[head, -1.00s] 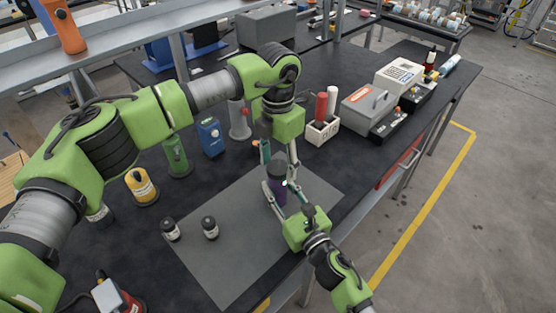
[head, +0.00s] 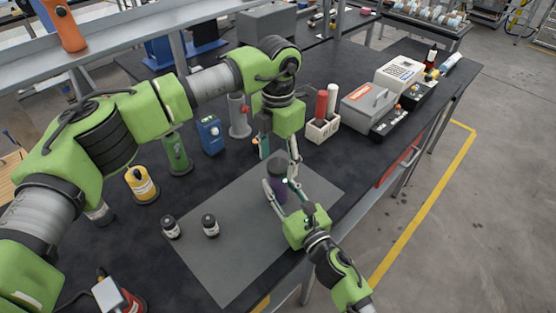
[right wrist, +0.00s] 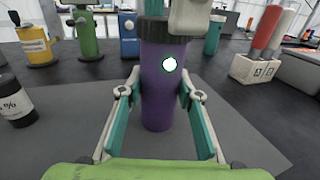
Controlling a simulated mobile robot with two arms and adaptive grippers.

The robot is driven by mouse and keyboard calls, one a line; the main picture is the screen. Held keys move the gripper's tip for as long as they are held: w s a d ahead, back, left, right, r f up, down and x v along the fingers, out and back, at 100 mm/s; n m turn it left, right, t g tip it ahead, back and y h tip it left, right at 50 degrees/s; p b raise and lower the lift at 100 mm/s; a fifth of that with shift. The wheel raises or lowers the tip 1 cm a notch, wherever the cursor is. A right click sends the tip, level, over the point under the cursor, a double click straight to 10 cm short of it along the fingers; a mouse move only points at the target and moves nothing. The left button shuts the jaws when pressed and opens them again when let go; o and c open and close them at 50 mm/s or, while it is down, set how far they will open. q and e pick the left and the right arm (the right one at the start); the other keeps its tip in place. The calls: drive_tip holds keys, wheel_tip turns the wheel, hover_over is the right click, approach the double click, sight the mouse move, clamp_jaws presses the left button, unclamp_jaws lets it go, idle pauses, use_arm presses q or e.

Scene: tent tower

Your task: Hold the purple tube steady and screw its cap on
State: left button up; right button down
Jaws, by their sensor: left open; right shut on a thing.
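The purple tube (head: 279,190) stands upright on the grey mat (head: 235,258); it also shows in the right wrist view (right wrist: 166,85). A dark cap (head: 277,165) sits on its top, also seen in the right wrist view (right wrist: 153,30); how tightly it sits I cannot tell. My right gripper (head: 277,190) is shut on the tube's body, with teal pads on both sides in the right wrist view (right wrist: 160,100). My left gripper (head: 278,155) is open above the tube, its fingers spread around the cap's level. One finger partly hides the cap in the right wrist view.
Two small dark jars (head: 171,228) (head: 210,225) stand at the mat's left. Yellow (head: 142,186), green (head: 177,155) and blue (head: 210,136) items stand behind. A white holder (head: 322,129) with red and white tubes is at the right. The mat's front is clear.

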use_arm(q)
wheel_tip(320, 180, up, 11)
idle(0.3)
use_arm(e)
drive_tip(key=c, duration=1.4)
unclamp_jaws()
drive_tip(key=shift+s, duration=0.1)
drive_tip(key=v, duration=1.1)
drive_tip(key=shift+s+d, duration=0.2)
drive_tip(key=shift+s, duration=0.2)
